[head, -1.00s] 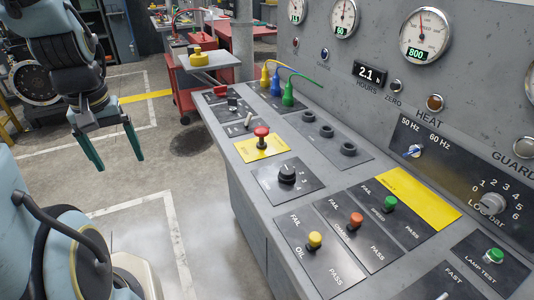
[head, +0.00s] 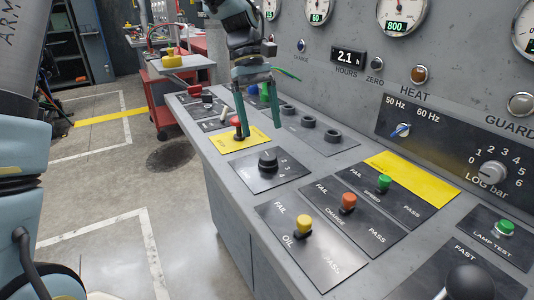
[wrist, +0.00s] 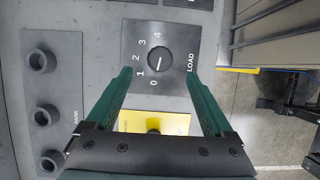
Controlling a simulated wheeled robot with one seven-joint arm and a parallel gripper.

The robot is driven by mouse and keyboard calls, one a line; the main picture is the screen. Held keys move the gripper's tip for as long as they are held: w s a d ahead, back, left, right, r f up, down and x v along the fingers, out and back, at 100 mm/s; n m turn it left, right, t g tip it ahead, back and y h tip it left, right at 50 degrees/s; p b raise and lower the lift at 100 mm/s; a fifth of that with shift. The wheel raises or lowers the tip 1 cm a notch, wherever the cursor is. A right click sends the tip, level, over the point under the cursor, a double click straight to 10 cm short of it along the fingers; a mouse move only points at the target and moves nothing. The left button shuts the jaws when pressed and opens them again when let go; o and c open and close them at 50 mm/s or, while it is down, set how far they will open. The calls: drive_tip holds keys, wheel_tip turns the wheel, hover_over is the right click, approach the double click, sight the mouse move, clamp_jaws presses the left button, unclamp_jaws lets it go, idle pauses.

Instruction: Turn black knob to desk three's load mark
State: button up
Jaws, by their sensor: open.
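The black knob (head: 267,160) stands on a dark plate on the sloping desk. In the wrist view the knob (wrist: 159,60) sits on the plate marked LOAD, with a scale from 0 to 4. Its short white line appears to point near the 0. My gripper (head: 258,133) is open and empty, above the desk behind the knob in the head view. In the wrist view its fingertips (wrist: 160,72) are apart to either side, with the knob just beyond them. No contact shows.
A red button (head: 237,122) on a yellow plate is close to my fingers. Black sockets (head: 309,122) lie to the right. Yellow, orange and green-capped levers (head: 304,224) stand nearer. The gauge panel (head: 340,25) rises behind. Open floor is left.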

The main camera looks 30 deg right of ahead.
sight(267, 156)
drive_tip(key=x, duration=0.7)
drive_tip(key=shift+a+f+p, duration=0.1)
drive_tip(key=shift+f+p, duration=0.25)
drive_tip(key=shift+p, duration=0.05)
drive_tip(key=c, duration=1.4)
